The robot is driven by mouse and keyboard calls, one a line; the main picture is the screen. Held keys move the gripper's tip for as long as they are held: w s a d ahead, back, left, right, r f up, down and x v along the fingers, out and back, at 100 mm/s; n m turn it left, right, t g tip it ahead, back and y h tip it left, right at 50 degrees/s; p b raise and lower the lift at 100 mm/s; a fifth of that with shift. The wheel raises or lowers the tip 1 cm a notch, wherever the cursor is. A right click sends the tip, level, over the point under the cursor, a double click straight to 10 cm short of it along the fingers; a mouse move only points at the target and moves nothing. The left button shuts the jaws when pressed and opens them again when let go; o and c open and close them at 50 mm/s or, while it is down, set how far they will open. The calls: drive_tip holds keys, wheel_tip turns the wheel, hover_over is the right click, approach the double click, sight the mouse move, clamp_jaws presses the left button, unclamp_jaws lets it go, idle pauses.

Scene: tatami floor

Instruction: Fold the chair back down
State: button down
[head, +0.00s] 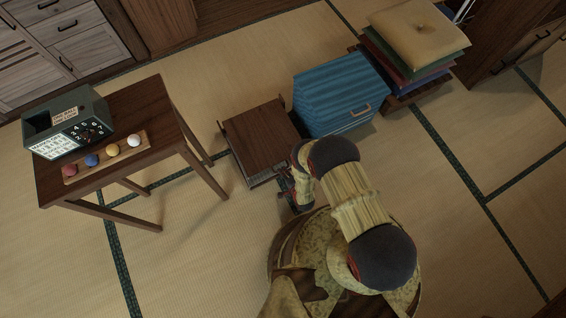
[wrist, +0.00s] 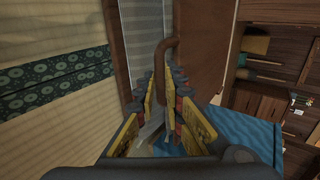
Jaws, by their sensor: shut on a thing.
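The chair (head: 258,136) is a low piece with a flat dark-brown wooden panel on the tatami; a paler layer shows along its near edge. In the wrist view its brown panel (wrist: 200,45) stands beside a grey strip, and a brown bent bar (wrist: 160,62) rises between my fingers. My gripper (head: 286,186) is at the chair's near right corner, partly hidden by my arm. In the wrist view my gripper (wrist: 163,88) is shut on the bent bar. The exact angle between back and seat cannot be told.
A blue ribbed box (head: 340,92) stands close right of the chair. Stacked cushions (head: 415,38) are behind it. A wooden table (head: 150,105) with a grey-green box (head: 68,122) and a tray of coloured balls stands left. Open tatami lies between table and chair.

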drive_tip(key=shift+s+d+f, duration=0.15)
drive_tip(key=shift+s+f, duration=0.2)
drive_tip(key=shift+f, duration=0.5)
drive_tip(key=shift+s+d+f, duration=0.15)
drive_tip(key=shift+s+f, duration=0.2)
drive_tip(key=shift+f, duration=0.45)
drive_tip(key=c, duration=2)
unclamp_jaws()
drive_tip(key=shift+o, duration=0.6)
wheel_tip(320, 180, up, 11)
drive_tip(key=w, duration=0.1)
drive_tip(key=shift+w+a+f+t, duration=0.2)
drive_tip(key=shift+a+t, duration=0.05)
drive_tip(key=shift+t, duration=0.05)
